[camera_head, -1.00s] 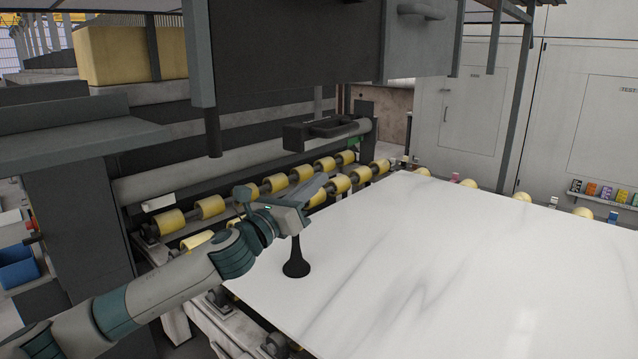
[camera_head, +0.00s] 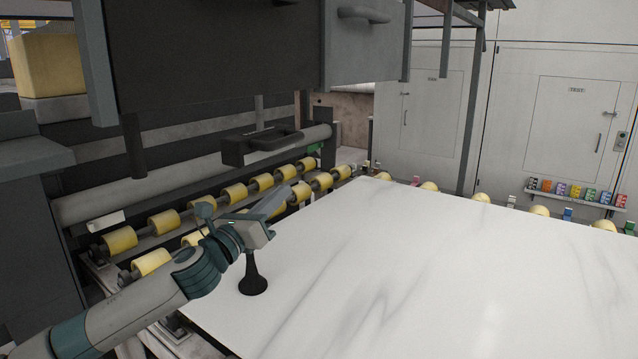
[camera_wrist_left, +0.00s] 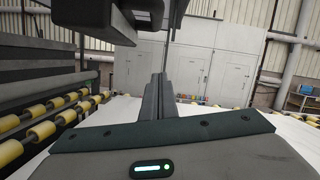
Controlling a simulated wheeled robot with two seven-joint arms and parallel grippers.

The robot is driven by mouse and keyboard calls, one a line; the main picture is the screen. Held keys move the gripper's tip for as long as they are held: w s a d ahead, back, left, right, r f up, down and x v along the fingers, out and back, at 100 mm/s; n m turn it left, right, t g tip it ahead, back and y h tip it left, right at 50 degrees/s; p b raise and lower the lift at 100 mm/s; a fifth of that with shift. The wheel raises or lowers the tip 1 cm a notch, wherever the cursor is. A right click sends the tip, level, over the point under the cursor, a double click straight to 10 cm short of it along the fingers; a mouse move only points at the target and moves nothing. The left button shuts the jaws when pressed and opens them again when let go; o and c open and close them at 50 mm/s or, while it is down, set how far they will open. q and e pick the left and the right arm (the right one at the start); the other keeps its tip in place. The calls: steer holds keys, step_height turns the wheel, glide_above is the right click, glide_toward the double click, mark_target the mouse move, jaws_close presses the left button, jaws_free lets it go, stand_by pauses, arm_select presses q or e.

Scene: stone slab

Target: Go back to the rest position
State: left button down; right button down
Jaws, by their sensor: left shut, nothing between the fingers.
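My left gripper (camera_head: 280,199) comes in from the left and is over the near-left part of the white marbled slab (camera_head: 400,260). Its fingers are closed together with nothing between them. In the left wrist view the shut fingers (camera_wrist_left: 158,95) point away over the slab. A black flared piece (camera_head: 253,278) is below the wrist, its wide end down at the slab; I cannot tell whether it is fixed to my arm. My right gripper is in neither view.
Yellow rollers (camera_head: 163,222) run along the slab's left side. A dark machine hood (camera_head: 220,50) hangs above, with a black bracket (camera_head: 262,145) below it. Colored boxes (camera_head: 573,191) sit on a wall shelf at the right. The slab's middle and right are clear.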

arm_select(q)
steer(key=s+a+f+n+g+y, duration=0.1)
steer(key=s+a+f+n+y, duration=0.15)
steer(key=s+f+n, duration=0.65)
steer(key=s+a+f+n+g+y, duration=0.1)
steer(key=s+f+n+g+y, duration=0.15)
steer(key=f+n, duration=0.7)
steer(key=s+a+f+n+g+y, duration=0.1)
steer(key=s+f+n+y, duration=0.45)
steer(key=f, duration=0.85)
steer(key=s+a+f+n+g, duration=0.35)
steer(key=s+f, duration=0.25)
steer(key=s, duration=0.6)
steer(key=s+a+f+n+g, duration=0.3)
steer(key=s+f+n, duration=0.25)
steer(key=s, duration=0.65)
steer(key=s+a+f+n+g, duration=0.35)
steer(key=s+f, duration=0.35)
steer(key=s, duration=0.5)
step_height(320, 180, down, 31)
steer(key=s+b, duration=0.2)
steer(key=s+a+f+g+b, duration=0.2)
steer(key=s+f, duration=1.5)
steer(key=f, duration=0.1)
steer(key=shift+a, duration=0.35)
